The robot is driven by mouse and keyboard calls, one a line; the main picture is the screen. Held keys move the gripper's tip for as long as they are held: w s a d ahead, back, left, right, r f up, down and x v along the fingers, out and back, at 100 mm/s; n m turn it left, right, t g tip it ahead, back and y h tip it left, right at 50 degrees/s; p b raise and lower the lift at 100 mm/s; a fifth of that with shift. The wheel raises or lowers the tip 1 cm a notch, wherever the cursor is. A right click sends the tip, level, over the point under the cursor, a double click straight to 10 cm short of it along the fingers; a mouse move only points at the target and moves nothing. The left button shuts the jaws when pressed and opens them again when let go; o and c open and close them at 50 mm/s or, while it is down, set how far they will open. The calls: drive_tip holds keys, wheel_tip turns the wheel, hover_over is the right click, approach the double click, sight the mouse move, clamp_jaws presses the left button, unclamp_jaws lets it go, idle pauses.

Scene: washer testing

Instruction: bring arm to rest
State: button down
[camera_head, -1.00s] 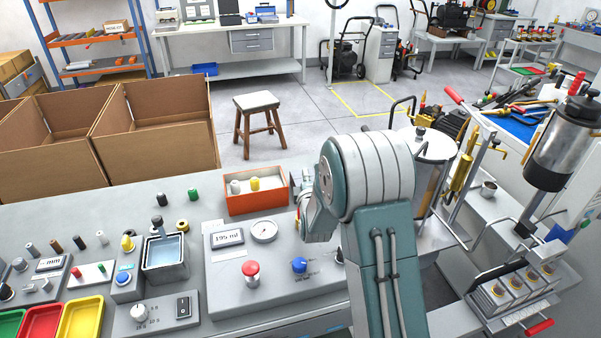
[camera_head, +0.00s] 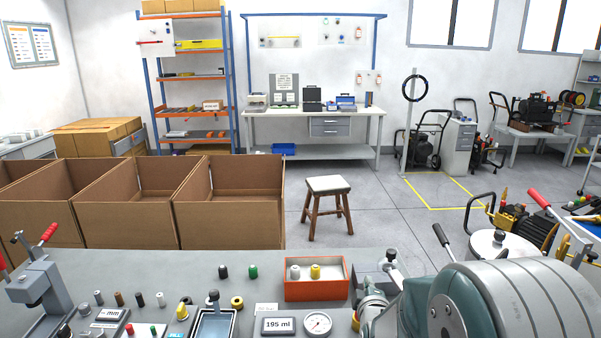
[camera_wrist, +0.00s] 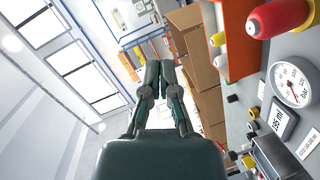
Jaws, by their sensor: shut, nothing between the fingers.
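My gripper (camera_wrist: 160,72) shows in the wrist view with its two dark fingers close together, shut and empty, clear of any surface. Beyond the fingertips are the brown cardboard boxes and the far room. In the head view my arm (camera_head: 505,305) fills the lower right corner, folded low over the bench's right part. The fingers cannot be made out there.
The grey bench (camera_head: 150,270) carries an orange bin (camera_head: 316,292) with a grey and a yellow piece, a gauge (camera_head: 317,323) and a 195 ml display (camera_head: 279,326). Cardboard boxes (camera_head: 228,225) stand behind it. A stool (camera_head: 328,187) stands on open floor.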

drive_tip(key=s+a+r+m+g, duration=0.1)
drive_tip(key=s+r+m+g, duration=0.2)
drive_tip(key=s, duration=0.7)
drive_tip(key=s+a+r+m+g+y, duration=0.1)
drive_tip(key=s+r+m+g, duration=0.2)
drive_tip(key=s, duration=0.7)
drive_tip(key=s+a+r+m+g+y, duration=0.1)
drive_tip(key=s+r+m+g, duration=0.2)
drive_tip(key=s+m, duration=0.4)
drive_tip(key=s+g, duration=0.1)
drive_tip(key=s, duration=0.3)
